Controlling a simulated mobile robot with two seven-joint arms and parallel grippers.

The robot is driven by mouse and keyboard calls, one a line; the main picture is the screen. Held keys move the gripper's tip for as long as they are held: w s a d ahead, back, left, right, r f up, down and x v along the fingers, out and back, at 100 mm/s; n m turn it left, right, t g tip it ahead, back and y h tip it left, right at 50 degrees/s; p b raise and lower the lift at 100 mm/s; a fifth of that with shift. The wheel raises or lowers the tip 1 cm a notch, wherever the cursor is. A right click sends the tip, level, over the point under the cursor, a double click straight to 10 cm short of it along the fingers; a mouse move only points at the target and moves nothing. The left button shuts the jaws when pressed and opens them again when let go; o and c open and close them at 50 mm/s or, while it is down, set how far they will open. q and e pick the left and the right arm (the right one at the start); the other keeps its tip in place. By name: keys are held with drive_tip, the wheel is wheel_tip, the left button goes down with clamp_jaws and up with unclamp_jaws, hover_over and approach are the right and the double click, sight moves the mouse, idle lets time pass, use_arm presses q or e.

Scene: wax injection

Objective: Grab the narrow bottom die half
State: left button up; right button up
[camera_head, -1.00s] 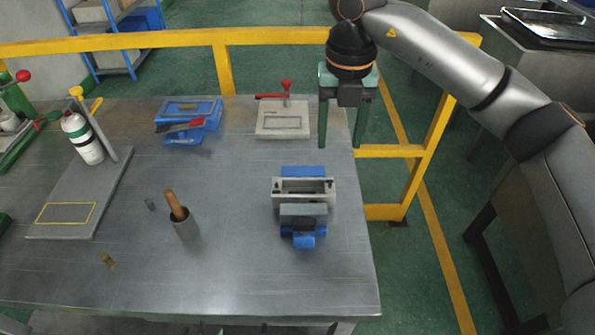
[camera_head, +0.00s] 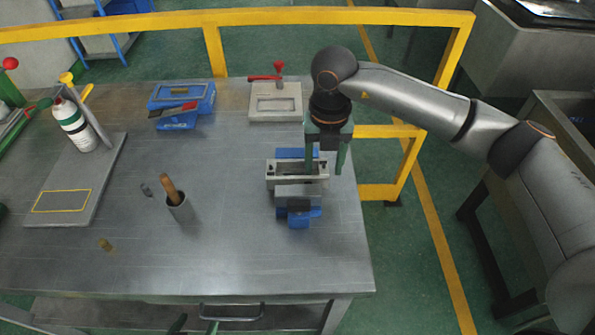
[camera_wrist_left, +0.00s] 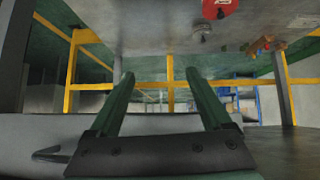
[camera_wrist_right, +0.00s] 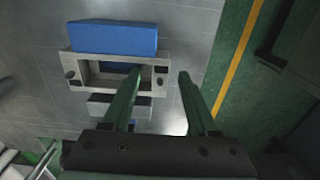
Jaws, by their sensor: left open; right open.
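A light grey narrow die half (camera_head: 297,183), a rectangular frame with a slot and dark pins or holes at its ends, sits near the table's right edge. I cannot tell for sure that it is the bottom one. It also shows in the right wrist view (camera_wrist_right: 85,72). My right gripper (camera_head: 324,170) is open and empty at its right end. In the right wrist view, one finger (camera_wrist_right: 159,75) overlaps the slot and the other is beyond the right end; contact cannot be told. My left gripper (camera_wrist_left: 158,78) is open and empty, low by the table's front edge.
A blue block (camera_wrist_right: 112,38) lies behind the die half; a grey block (camera_head: 298,196) and blue parts (camera_head: 299,219) lie in front. A cup (camera_head: 179,209) with a wooden handle stands left. A blue mould (camera_head: 181,105) and pale plate (camera_head: 258,115) lie at the back.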

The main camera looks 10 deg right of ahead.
drive_tip(key=shift+f, duration=0.15)
clamp_jaws()
idle(0.4)
idle(1.0)
